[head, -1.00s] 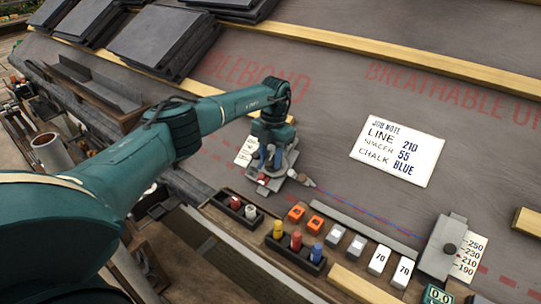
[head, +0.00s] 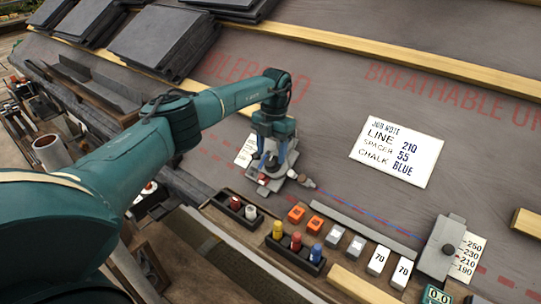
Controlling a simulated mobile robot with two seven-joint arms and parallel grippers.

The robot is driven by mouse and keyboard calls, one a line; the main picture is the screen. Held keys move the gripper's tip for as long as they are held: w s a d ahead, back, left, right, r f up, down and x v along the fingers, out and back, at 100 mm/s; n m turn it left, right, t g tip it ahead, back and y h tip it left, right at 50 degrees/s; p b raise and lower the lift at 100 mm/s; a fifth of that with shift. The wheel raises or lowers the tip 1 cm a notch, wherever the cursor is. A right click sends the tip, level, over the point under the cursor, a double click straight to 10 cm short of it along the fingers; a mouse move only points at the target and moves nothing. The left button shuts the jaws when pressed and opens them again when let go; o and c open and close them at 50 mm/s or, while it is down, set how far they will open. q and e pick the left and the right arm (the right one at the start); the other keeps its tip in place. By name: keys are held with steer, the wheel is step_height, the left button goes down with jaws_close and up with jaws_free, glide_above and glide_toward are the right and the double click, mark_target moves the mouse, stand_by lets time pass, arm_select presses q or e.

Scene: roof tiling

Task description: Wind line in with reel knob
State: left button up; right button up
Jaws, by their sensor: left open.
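The reel (head: 287,166) is a grey device on the roof sheet, near the middle of the head view. My left gripper (head: 271,163) points down right over it, open, its fingers around the small dark knob area. Whether the fingers touch the knob I cannot tell; the gripper partly hides it. A pale nozzle (head: 306,181) sticks out at the reel's right side. My right gripper is not in view.
A job note (head: 397,153) reads line 210, spacer 55, chalk blue. In front lie a holder with coloured bottles (head: 296,248), orange blocks (head: 306,219), grey blocks and white blocks marked 70 (head: 391,265). A wooden batten (head: 420,65) crosses behind. The sheet around the note is clear.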

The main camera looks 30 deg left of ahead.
arm_select(q)
step_height(320, 180, up, 10)
steer(key=w+p, duration=0.1)
steer(key=p, duration=0.1)
steer(key=shift+w+r, duration=0.15)
steer(key=shift+r, duration=0.1)
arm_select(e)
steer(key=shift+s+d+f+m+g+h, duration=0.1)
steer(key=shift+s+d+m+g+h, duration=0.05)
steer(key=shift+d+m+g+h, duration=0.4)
arm_select(q)
steer(key=shift+a, duration=0.1)
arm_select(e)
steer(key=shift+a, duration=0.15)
